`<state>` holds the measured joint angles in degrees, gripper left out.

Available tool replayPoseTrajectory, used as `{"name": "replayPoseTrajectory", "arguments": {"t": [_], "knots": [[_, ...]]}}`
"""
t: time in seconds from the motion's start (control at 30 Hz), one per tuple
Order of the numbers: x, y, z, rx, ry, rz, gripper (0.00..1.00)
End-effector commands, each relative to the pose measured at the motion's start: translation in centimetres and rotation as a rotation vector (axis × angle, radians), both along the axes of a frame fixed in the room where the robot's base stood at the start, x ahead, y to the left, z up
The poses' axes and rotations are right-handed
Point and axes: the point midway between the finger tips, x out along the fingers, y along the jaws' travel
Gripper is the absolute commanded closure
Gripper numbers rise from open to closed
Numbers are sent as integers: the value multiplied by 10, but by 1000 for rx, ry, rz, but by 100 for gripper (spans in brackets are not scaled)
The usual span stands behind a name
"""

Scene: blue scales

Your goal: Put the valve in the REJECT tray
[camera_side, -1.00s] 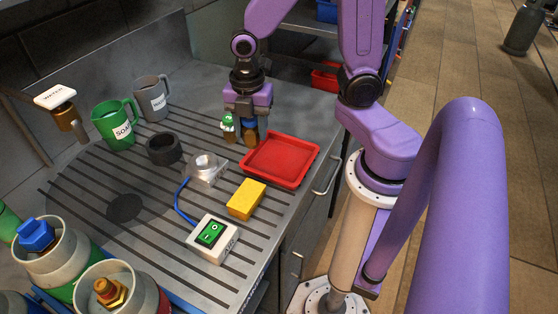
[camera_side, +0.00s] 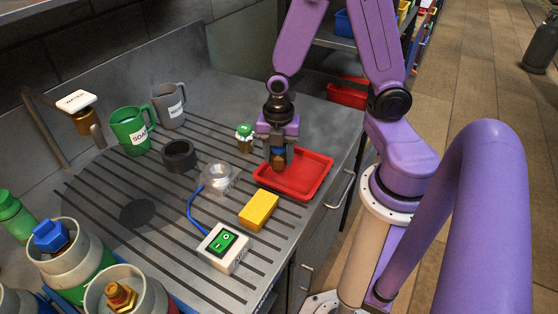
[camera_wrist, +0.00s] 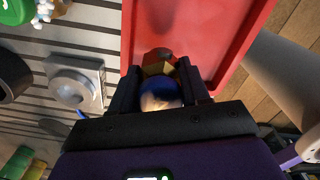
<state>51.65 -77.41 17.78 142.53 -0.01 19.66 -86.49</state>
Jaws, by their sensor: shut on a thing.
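My gripper (camera_side: 278,160) is shut on a valve (camera_side: 279,154) with a brass body and a blue part. In the wrist view the valve (camera_wrist: 160,93) sits between the two fingers, with its brass hexagonal part and darker end pointing toward the tray. The red tray (camera_side: 318,183) lies on the counter, and the gripper is over its left part. The tray's floor also shows in the wrist view (camera_wrist: 215,30); no lettering is readable on it. I cannot tell how far the valve is above the tray floor. The fingers partly hide the valve.
A green-topped fitting (camera_side: 245,137) stands left of the gripper. A black ring (camera_side: 179,156) and two mugs, green (camera_side: 132,130) and grey (camera_side: 170,105), are farther left.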

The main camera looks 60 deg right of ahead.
Motion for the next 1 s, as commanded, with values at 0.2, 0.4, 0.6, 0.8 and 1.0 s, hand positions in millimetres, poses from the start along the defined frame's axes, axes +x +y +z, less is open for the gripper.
{"name": "replayPoseTrajectory", "arguments": {"t": [0.2, 0.4, 0.6, 0.8, 1.0], "knots": [[-1, 0, -21, -2, 4, -1, 100], [0, 0, -25, 0, -1, -1, 100], [0, 0, -26, 0, 0, 0, 100], [0, 0, -28, 0, 1, 0, 29], [0, 0, -28, 0, 1, 0, 29]]}}
